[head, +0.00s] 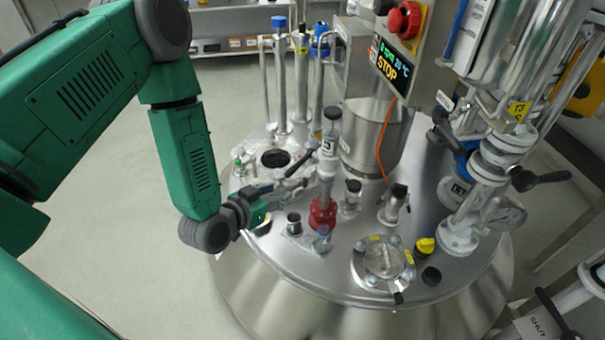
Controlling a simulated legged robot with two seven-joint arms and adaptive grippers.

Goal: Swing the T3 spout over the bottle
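A yellow tag that seems to read T3 (519,110) sits on the steel pipework at the right of the reactor lid. I cannot make out for certain which pipe is the T3 spout. No bottle is clearly recognisable. My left gripper (290,188) reaches in from the left over the lid, beside the upright valve stem with a red base (323,212). Its fingers point right, close to a black-handled lever (302,158); I cannot tell whether they touch it or how far apart the fingers are. My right gripper is not in view.
A control box with a red stop button (404,21) hangs above. Grey floor (110,250) is clear at left.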

